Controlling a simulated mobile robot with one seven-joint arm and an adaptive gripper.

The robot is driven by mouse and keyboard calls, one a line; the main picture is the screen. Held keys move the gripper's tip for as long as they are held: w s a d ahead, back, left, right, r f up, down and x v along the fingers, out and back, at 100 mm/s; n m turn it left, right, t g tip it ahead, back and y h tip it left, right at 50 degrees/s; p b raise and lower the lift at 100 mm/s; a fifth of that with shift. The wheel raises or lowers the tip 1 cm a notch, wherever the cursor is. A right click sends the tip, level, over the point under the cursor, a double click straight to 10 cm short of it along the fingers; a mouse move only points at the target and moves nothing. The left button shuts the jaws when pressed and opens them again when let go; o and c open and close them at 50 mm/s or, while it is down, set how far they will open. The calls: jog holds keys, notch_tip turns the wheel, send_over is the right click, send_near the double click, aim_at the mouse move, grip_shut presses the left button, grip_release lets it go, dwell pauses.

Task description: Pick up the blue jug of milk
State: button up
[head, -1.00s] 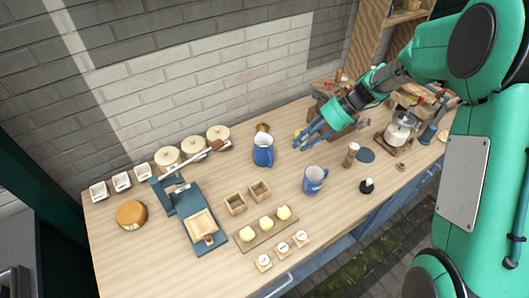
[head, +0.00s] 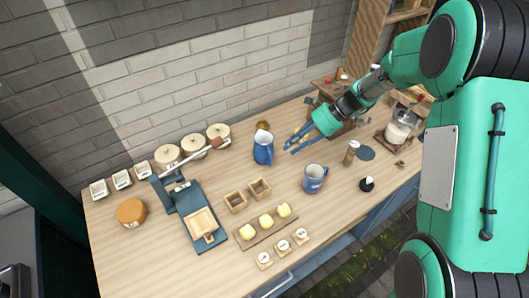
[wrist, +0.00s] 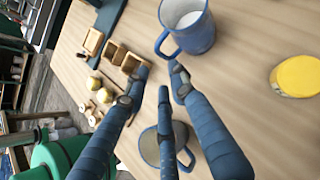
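The blue jug (head: 263,150) stands upright on the wooden counter, near the back wall. In the wrist view the jug (wrist: 200,35) is at the top, with white milk visible inside and its handle towards the lower left. My gripper (head: 290,143) is just right of the jug in the head view, its blue fingers pointing towards it. In the wrist view my gripper (wrist: 158,78) has its fingers spread, with nothing between them. The jug lies beyond the fingertips, and I cannot tell the exact gap.
A blue mug (head: 315,178) stands in front of the gripper; it also shows below the fingers in the wrist view (wrist: 148,148). Wooden boxes (head: 235,203) and a board with yellow pieces (head: 266,222) lie nearer the front.

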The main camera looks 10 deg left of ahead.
aim_at(271, 159)
jog(key=b+x, duration=0.1)
jog(key=x, duration=0.5)
jog(key=shift+s+a+f, duration=0.1)
jog(key=shift+f, duration=0.05)
jog(key=shift+b+x, duration=1)
jog(key=shift+x, duration=1.55)
grip_shut()
